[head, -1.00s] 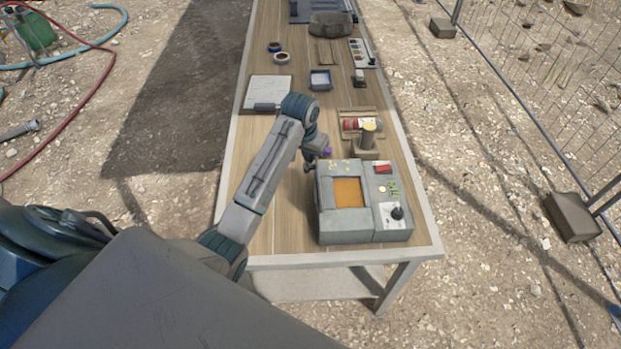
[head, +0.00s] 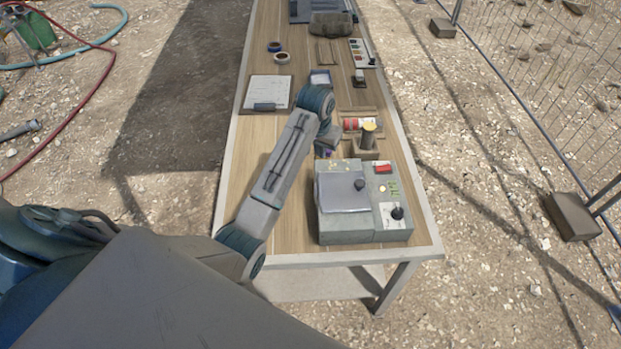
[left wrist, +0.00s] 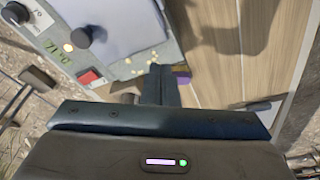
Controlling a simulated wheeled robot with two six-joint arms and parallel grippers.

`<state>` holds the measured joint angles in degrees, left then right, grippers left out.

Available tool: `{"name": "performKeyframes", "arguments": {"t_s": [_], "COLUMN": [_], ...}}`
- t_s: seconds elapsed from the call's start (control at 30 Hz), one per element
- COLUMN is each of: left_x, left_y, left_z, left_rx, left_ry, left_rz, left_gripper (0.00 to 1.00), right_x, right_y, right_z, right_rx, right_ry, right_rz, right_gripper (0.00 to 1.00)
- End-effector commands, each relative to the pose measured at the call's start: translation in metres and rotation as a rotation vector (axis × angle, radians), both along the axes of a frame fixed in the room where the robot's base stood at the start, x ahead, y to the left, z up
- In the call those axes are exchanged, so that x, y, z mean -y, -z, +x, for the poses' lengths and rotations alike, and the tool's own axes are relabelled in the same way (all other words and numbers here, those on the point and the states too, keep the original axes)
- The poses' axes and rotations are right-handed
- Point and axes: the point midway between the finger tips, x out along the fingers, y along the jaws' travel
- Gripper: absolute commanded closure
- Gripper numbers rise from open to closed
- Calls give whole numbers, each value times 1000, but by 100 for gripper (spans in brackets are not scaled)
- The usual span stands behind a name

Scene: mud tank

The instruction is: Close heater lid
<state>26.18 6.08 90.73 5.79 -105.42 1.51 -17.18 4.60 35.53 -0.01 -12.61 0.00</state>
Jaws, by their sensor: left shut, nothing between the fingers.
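The heater (head: 345,232) is a grey box near the front right of the table. Its grey lid (head: 338,192) lies over the opening, with a black knob (head: 359,184) on top, and no orange interior shows. In the left wrist view the lid (left wrist: 128,25) looks flat on the box, its knob (left wrist: 78,37) toward the left. My left gripper (head: 326,152) is just behind the heater's back left corner, apart from the lid. In the left wrist view its fingers (left wrist: 160,86) are shut and empty. My right gripper is not in view.
The front left table top is clear.

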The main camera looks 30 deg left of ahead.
Motion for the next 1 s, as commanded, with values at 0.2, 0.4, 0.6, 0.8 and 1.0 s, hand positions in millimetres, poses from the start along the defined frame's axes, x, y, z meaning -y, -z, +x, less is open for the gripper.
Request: {"name": "performKeyframes", "arguments": {"t_s": [0.2,0.4,0.6,0.8,1.0], "left_x": [0,0,0,0,0], "left_y": [-23,-43,-58,-61,-61], "left_z": [0,0,0,-1,0], "left_rx": [2,2,0,-1,-1], "left_ry": [0,0,0,0,0], "left_rz": [0,0,0,0,0], "left_gripper": [100,100,100,100,100], "right_x": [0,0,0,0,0], "right_y": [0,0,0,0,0], "right_z": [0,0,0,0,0], "right_rx": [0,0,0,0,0], "right_ry": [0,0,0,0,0], "right_rz": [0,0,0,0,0], "right_gripper": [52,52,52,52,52]}}
